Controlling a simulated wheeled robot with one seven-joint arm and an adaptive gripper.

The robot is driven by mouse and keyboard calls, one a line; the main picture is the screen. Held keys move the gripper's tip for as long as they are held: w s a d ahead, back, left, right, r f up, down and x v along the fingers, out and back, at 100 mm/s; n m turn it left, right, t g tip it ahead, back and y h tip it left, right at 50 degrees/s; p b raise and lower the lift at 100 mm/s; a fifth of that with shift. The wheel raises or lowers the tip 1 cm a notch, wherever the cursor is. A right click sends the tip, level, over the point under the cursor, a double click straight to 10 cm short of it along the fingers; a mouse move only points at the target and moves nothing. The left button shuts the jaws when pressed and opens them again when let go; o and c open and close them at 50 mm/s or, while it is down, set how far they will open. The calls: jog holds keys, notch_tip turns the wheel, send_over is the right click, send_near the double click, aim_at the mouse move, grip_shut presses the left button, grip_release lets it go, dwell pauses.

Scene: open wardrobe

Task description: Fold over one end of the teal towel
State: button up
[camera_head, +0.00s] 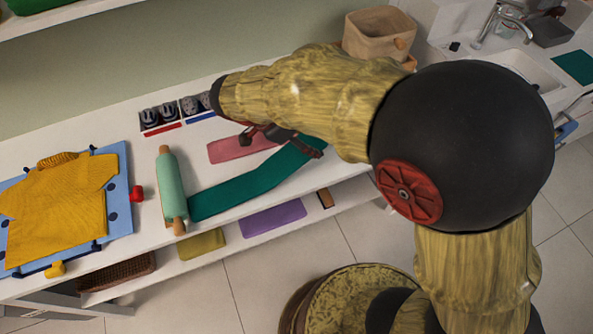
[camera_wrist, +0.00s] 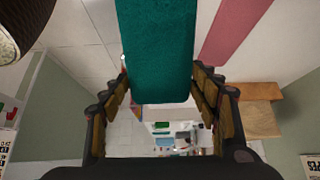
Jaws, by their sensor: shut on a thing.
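The teal towel (camera_head: 240,190) lies lengthwise along the white counter, its left end flat beside the teal roller. Its right part rises toward my gripper (camera_head: 290,143), which is shut on the right end and holds it up. In the wrist view the teal towel (camera_wrist: 155,45) runs down from the top edge to between the two fingers of my gripper (camera_wrist: 160,88). My wrist and the fingers partly hide the held end in the head view.
A pink cloth (camera_head: 240,147) lies behind the towel. A yellow shirt (camera_head: 60,210) lies on a blue board (camera_head: 122,190). Folded cloths, one purple (camera_head: 272,220), lie on the lower shelf. A wooden box (camera_head: 372,38) stands at the back right.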

jog(key=shift+s+a+r, duration=0.1)
jog(key=shift+s+a, duration=0.1)
jog(key=shift+a, duration=0.3)
jog(key=shift+s+a+r, duration=0.1)
jog(key=shift+s+a, duration=0.05)
jog(key=shift+a, duration=0.35)
jog(key=shift+s+a+r+t+h+b, duration=0.15)
jog(key=shift+s+a+r+h+b, duration=0.2)
jog(key=shift+a, duration=0.3)
jog(key=shift+s+a+r+t+h+b, duration=0.1)
jog(key=shift+s+a+r+t+h, duration=0.05)
jog(key=shift+a+r+h, duration=0.4)
jog(key=shift+a, duration=0.15)
jog(key=shift+s+a+r+t+h, duration=0.1)
jog(key=shift+s+a+r+h, duration=0.15)
jog(key=shift+a, duration=0.2)
jog(key=shift+s+a+r+t+h, duration=0.1)
jog(key=shift+a+r+h, duration=0.1)
jog(key=shift+a, duration=0.3)
jog(key=shift+s+a+r+t+h, duration=0.1)
jog(key=shift+s+a+r+h, duration=0.15)
jog(key=shift+a, duration=0.2)
jog(key=shift+a, duration=0.1)
jog(key=shift+s+a+r+t+h, duration=0.2)
jog(key=shift+a+h, duration=0.25)
jog(key=shift+a, duration=0.35)
jog(key=shift+s+a+r+t+h, duration=0.1)
jog(key=shift+s+a+r+h, duration=0.3)
jog(key=shift+a, duration=0.35)
